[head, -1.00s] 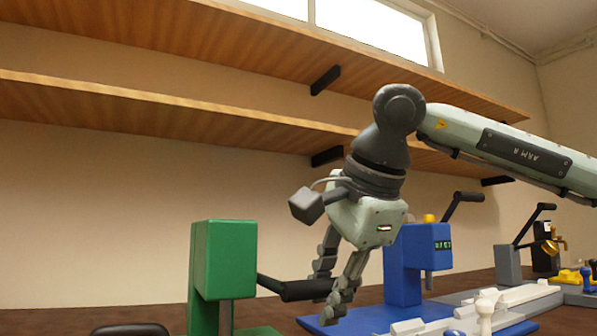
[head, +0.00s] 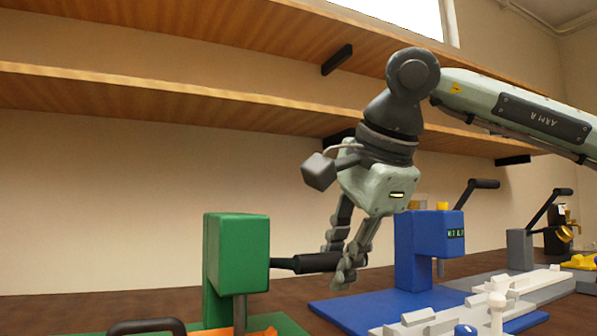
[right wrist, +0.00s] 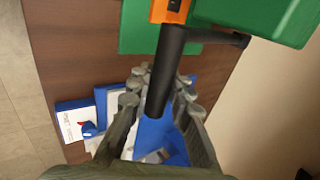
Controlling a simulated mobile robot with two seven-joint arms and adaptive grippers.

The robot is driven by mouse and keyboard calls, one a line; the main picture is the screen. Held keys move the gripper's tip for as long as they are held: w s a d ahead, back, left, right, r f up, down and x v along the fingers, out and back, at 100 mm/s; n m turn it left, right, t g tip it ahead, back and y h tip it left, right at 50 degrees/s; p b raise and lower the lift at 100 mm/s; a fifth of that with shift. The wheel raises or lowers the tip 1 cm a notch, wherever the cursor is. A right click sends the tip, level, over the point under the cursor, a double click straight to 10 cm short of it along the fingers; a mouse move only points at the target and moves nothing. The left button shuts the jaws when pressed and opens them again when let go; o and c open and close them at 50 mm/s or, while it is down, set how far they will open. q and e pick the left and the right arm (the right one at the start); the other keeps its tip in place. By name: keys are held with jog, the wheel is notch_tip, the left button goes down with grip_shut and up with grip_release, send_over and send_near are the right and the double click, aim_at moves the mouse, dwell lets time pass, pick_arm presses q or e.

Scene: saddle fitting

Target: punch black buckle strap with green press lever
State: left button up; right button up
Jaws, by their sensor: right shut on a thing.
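The green press (head: 236,255) stands at the lower left of the head view, its black lever handle (head: 312,263) sticking out to the right, nearly level. My right gripper (head: 340,272) is shut on this handle, coming down from the upper right. In the right wrist view the handle (right wrist: 168,75) runs between my fingers, with an orange part (right wrist: 172,10) at its far end and the green press (right wrist: 265,18) beyond. Orange (head: 262,331) also shows under the press. I cannot make out the black buckle strap. My left gripper is out of view.
A blue press (head: 425,250) on a blue base stands right of my gripper, with white fixtures (head: 497,312) in front. More machines stand at the far right. A black loop (head: 146,327) is at the bottom left. Wooden shelves (head: 200,95) run along the wall above.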

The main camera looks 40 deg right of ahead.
jog(key=shift+w+d+r+p, duration=0.1)
jog(key=shift+w+r+p, duration=0.05)
jog(key=shift+r+p, duration=0.65)
jog(key=shift+w+r+p, duration=0.1)
jog(key=shift+r+p, duration=0.45)
jog(key=shift+r, duration=0.4)
jog(key=w+d+r+p, duration=0.1)
jog(key=w+r+p, duration=0.2)
jog(key=r+p, duration=0.3)
jog(key=shift+w+p, duration=0.35)
jog(key=shift+p, duration=0.2)
jog(key=shift+w+d+r+p, duration=0.25)
jog(key=shift+w+r+p, duration=0.4)
jog(key=shift+r+p, duration=0.3)
jog(key=shift+w+d+r+p, duration=0.25)
jog(key=shift+w+r+p, duration=0.4)
jog(key=shift+p, duration=0.35)
jog(key=shift+o, duration=1.2)
jog(key=shift+r, duration=0.2)
jog(key=shift+w, duration=0.1)
